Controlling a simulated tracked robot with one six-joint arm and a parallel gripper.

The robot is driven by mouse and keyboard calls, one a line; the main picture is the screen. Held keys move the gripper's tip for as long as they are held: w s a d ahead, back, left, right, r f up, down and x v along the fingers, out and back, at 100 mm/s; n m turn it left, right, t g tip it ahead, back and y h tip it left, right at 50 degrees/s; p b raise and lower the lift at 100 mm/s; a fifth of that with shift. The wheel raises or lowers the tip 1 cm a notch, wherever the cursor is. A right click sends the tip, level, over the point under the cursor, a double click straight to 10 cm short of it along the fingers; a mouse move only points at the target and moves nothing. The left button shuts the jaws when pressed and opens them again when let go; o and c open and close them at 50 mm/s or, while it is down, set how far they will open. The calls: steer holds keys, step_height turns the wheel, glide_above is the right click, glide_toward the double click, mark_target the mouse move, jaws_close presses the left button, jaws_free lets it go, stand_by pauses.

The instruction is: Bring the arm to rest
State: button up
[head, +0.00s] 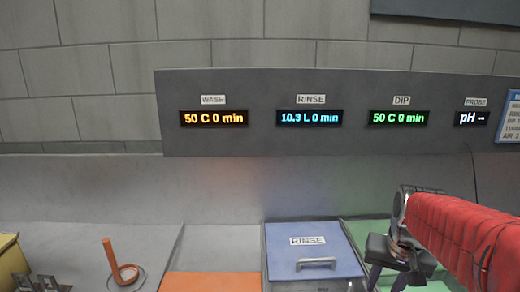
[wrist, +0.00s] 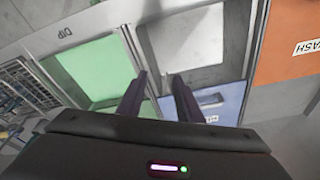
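My arm, in a red ribbed sleeve (head: 462,232), reaches in from the right edge of the head view. My gripper (head: 386,278) hangs low at the right, in front of the green-topped section and just right of the blue RINSE lid (head: 312,252). In the wrist view my gripper (wrist: 160,78) has two dark purple fingers standing apart, with nothing seen between them. The fingers overlap the green DIP panel (wrist: 92,66) and the blue lid (wrist: 215,104). The fingertips' height above these surfaces is hard to tell.
A grey panel (head: 350,88) with WASH, RINSE, DIP and PROBE displays stands behind. An orange post on a round base (head: 124,274) stands at the left. An orange WASH lid (wrist: 288,45) and a wire rack (wrist: 28,88) show in the wrist view.

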steer(key=s+a+r+n+t, duration=0.2)
steer(key=s+a+n+t, duration=0.1)
steer(key=s+a, duration=0.9)
steer(key=shift+s+a+n+y, duration=0.3)
steer(key=shift+s+n, duration=0.4)
steer(key=shift+s, duration=0.25)
steer(key=shift+d+r, duration=0.1)
stand_by(0.7)
